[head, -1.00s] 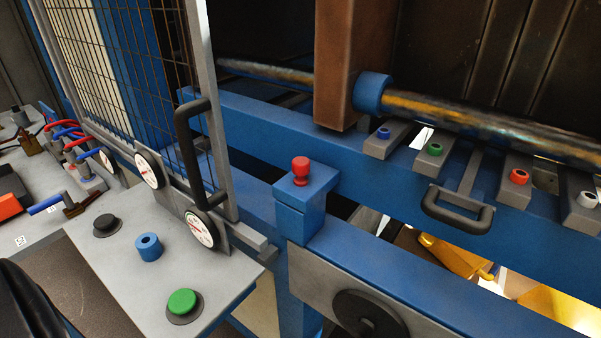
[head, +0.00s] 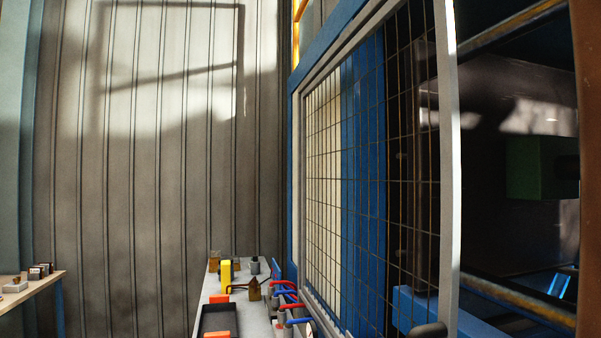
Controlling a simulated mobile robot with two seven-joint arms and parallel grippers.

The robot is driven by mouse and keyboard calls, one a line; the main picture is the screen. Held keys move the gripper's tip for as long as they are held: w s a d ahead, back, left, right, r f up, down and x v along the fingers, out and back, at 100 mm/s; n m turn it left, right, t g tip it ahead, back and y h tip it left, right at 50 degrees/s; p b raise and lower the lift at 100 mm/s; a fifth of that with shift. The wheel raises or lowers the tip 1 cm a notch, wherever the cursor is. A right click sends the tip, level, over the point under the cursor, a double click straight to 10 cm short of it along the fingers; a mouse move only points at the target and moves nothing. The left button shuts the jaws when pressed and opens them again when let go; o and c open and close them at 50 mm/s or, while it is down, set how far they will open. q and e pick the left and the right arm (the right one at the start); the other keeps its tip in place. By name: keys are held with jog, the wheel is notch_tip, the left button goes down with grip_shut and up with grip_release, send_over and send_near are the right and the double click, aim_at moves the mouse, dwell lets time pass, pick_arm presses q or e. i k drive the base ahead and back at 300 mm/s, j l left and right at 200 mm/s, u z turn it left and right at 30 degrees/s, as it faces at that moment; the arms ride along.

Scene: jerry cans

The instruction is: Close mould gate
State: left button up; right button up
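The mould gate (head: 362,190) is a wire-mesh panel in a light grey frame, right of the middle in the head view. To the right of its upright edge (head: 449,180) the dark machine opening (head: 515,170) is uncovered. The top of the black gate handle (head: 428,330) just shows at the bottom edge; the rest of it is out of frame. Neither of my grippers is in view.
A grey bench (head: 262,318) beside the gate carries a black tray (head: 219,318), a yellow block (head: 226,273), small bottles and red and blue hoses. A wooden table (head: 40,283) stands far left. A corrugated wall (head: 150,180) closes the back.

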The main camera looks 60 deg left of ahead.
aim_at(446, 326)
jog(key=u, duration=1.75)
